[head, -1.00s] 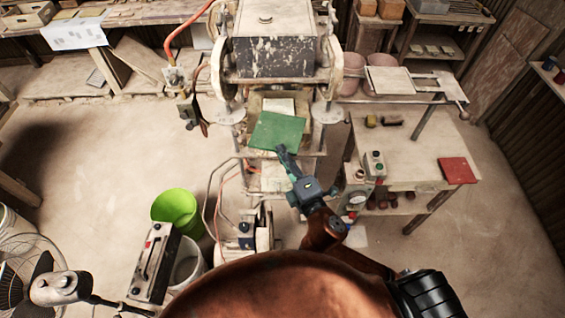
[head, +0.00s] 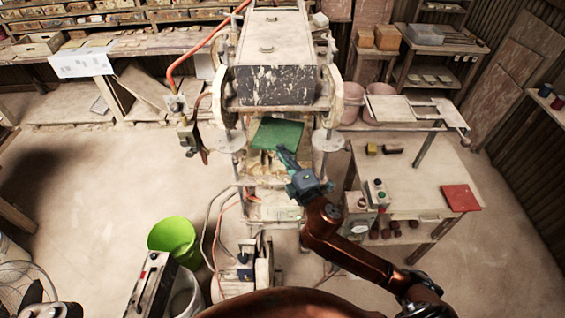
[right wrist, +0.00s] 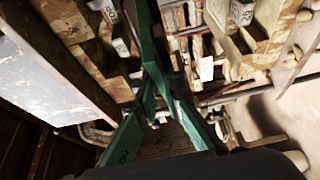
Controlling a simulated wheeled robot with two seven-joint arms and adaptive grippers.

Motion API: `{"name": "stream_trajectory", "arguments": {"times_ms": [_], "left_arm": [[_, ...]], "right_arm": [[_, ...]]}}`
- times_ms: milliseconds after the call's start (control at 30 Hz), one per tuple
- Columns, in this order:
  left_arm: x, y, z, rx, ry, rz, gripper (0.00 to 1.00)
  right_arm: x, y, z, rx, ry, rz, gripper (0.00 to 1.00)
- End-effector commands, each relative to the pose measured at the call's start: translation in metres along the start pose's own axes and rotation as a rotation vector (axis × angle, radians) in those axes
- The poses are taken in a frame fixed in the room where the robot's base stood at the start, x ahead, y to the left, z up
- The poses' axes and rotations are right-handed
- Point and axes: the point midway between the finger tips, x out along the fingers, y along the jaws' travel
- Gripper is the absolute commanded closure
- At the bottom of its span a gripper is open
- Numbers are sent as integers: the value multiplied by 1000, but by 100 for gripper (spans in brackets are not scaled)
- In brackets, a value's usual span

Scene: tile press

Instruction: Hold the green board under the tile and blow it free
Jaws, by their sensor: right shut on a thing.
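The green board (head: 276,133) is in the opening of the press (head: 275,85), just below its dark speckled upper block. It is held out by my right gripper (head: 284,155), which is shut on its near edge. In the right wrist view the board (right wrist: 148,38) shows nearly edge-on, running up from between the fingers of the right gripper (right wrist: 155,100). I cannot make out the tile; the upper block hides the area above the board in the head view. My left gripper is not in view.
A side table (head: 425,170) with a red plate (head: 460,198) and a control box (head: 376,190) stands right of the press. A lime bucket (head: 173,238) stands on the floor at the left. Orange hoses run along the press's left side. Open floor lies on the left.

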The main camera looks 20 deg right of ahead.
Motion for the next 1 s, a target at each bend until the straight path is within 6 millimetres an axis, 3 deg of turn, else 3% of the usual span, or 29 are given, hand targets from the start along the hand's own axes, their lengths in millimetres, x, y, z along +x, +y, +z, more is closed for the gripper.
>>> {"name": "stream_trajectory", "arguments": {"times_ms": [1000], "left_arm": [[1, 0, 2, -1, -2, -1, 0]], "right_arm": [[104, 1, 47, 0, 1, 3, 100]]}}
